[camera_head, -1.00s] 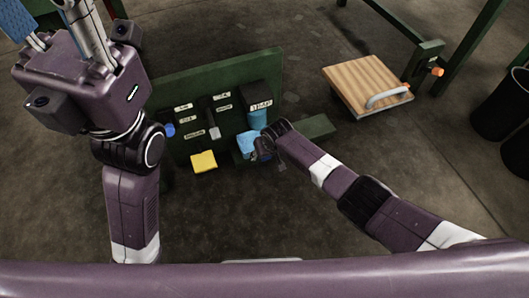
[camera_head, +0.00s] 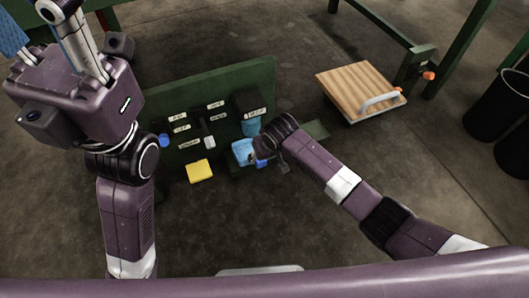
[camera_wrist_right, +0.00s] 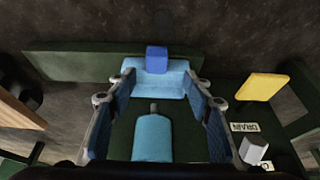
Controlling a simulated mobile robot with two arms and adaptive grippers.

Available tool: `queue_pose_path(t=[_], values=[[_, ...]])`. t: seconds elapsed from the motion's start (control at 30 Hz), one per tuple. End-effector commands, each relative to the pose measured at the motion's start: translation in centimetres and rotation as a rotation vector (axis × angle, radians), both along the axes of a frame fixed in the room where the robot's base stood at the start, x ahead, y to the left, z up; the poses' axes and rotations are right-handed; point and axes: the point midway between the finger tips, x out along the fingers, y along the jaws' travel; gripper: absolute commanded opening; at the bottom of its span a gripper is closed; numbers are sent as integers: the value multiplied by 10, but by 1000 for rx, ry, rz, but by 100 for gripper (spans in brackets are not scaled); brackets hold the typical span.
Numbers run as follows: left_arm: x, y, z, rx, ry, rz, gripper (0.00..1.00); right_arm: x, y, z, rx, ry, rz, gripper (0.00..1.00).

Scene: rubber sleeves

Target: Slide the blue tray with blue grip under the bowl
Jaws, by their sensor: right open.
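The light blue tray (camera_head: 243,152) sits low at the front of the green panel, and its darker blue grip (camera_head: 262,163) shows beside my right gripper (camera_head: 272,156). In the right wrist view the tray (camera_wrist_right: 153,78) lies between the spread fingers of my right gripper (camera_wrist_right: 157,90), with the blue grip (camera_wrist_right: 157,58) beyond it. I cannot tell whether the fingers touch the tray. The light blue rounded bowl (camera_wrist_right: 152,138) has a small grey tip and also shows above the tray in the head view (camera_head: 251,127). My left gripper (camera_head: 45,35) is partly cut off at top left, away from the panel.
The green panel (camera_head: 160,105) carries several white labels, a yellow block (camera_head: 199,171), a grey block (camera_head: 210,142) and a blue knob (camera_head: 164,140). Black bins (camera_head: 495,105) stand at far right.

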Motion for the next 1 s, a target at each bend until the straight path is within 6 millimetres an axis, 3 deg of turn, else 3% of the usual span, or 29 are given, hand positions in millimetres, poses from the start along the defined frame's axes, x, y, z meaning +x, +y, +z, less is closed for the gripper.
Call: queue_pose_path(t=[0.3,0.9,1.0], values=[[0,0,0,0,0,0,40,-10,-3,25,1,1,0,46],[0,0,0,0,1,0,40,-11,-3,27,1,2,1,46],[11,-2,-3,11,47,7,40,-18,-1,25,9,5,4,46]])
